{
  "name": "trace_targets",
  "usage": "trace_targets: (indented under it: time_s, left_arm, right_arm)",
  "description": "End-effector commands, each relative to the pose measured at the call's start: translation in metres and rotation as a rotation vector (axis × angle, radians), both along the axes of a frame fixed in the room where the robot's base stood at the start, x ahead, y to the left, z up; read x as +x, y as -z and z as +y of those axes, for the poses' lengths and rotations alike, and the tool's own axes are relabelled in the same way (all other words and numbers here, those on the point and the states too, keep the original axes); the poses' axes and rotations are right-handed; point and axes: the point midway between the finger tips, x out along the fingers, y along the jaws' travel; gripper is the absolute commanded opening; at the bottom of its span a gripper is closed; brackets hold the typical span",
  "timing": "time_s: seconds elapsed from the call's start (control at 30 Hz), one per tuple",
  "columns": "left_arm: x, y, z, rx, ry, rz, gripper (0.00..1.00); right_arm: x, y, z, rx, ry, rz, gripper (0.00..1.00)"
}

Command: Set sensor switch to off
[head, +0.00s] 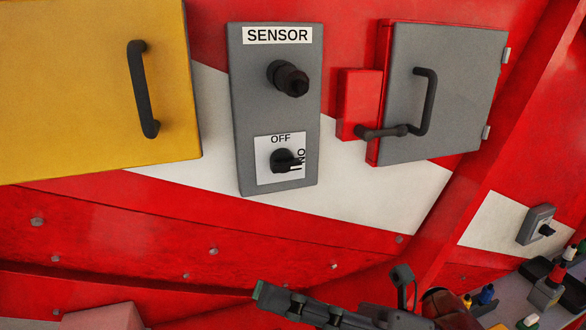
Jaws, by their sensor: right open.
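The sensor switch (283,160) is a black rotary knob on a white plate low on a grey panel (248,110) labelled SENSOR. OFF is printed above the knob and ON, turned sideways, to its right. The knob's white mark points right, to the ON side. My right gripper (290,302) is at the bottom centre, below the panel and apart from the switch. It is open, with a green-tipped finger pointing left, and I see nothing held in it. My left gripper is not in view.
A black connector (288,78) juts out above the switch. A yellow door (80,90) with a black handle is at left. A grey door (455,95) with a handle and a red block (358,95) are at right. Small controls (540,226) sit at lower right.

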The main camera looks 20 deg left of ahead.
Motion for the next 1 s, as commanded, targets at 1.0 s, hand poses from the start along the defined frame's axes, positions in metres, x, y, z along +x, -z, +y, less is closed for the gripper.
trace_targets:
  time_s: [1.0]
  left_arm:
    - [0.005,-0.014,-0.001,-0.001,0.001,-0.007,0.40]
  right_arm:
    - [0.110,-0.091,0.001,-0.694,1.201,-0.685,0.52]
